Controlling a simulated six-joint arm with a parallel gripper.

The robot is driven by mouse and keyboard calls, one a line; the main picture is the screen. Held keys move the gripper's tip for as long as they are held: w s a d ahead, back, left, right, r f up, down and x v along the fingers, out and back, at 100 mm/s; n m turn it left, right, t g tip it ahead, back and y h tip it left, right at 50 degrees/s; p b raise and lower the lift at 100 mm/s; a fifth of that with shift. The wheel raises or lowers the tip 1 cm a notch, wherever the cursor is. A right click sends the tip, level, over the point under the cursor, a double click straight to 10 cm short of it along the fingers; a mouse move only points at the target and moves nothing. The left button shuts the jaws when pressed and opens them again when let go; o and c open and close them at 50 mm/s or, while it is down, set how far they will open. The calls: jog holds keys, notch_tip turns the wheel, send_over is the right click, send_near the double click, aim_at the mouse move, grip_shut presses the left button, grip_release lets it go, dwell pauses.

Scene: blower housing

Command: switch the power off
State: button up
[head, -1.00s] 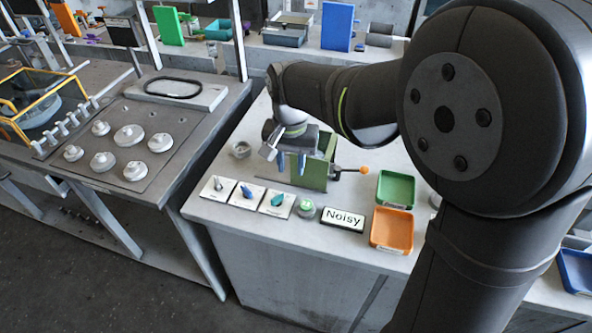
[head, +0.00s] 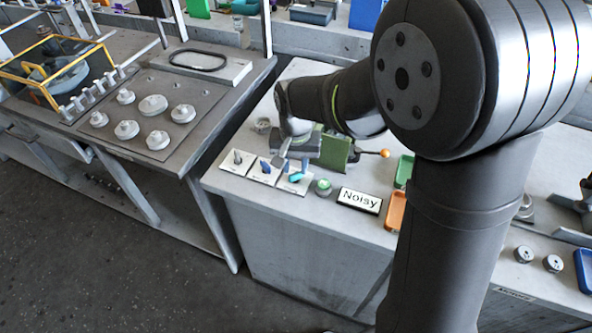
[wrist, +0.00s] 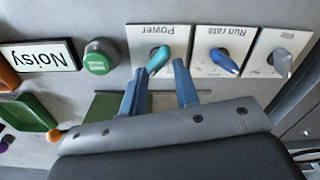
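The power switch is a teal knob (wrist: 158,59) on a white plate marked "Power", which appears upside down in the wrist view. In the head view, the teal knob (head: 296,177) is on the rightmost of three plates. The knob's handle is tilted on its plate. My gripper (wrist: 159,68) is open, its two blue fingers apart. The fingertips are just short of the knob in the wrist view, one to each side of its lower end. I cannot tell whether either finger touches it. In the head view my gripper (head: 294,165) is over the plate's back edge.
A blue "Run rate" knob (wrist: 224,61) and a grey knob (wrist: 282,62) sit beside the power plate. A green button (wrist: 100,57) and a "Noisy" sign (wrist: 40,58) are on its other side.

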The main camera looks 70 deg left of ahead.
jog(key=m, duration=0.2)
jog(key=f+m, duration=0.1)
jog(key=m, duration=0.2)
jog(key=shift+d+f+m, duration=0.2)
jog(key=shift+d+m, duration=0.1)
jog(key=m, duration=0.2)
jog(key=shift+a+m, duration=0.15)
jog(key=shift+m, duration=0.25)
jog(key=shift+f, duration=0.55)
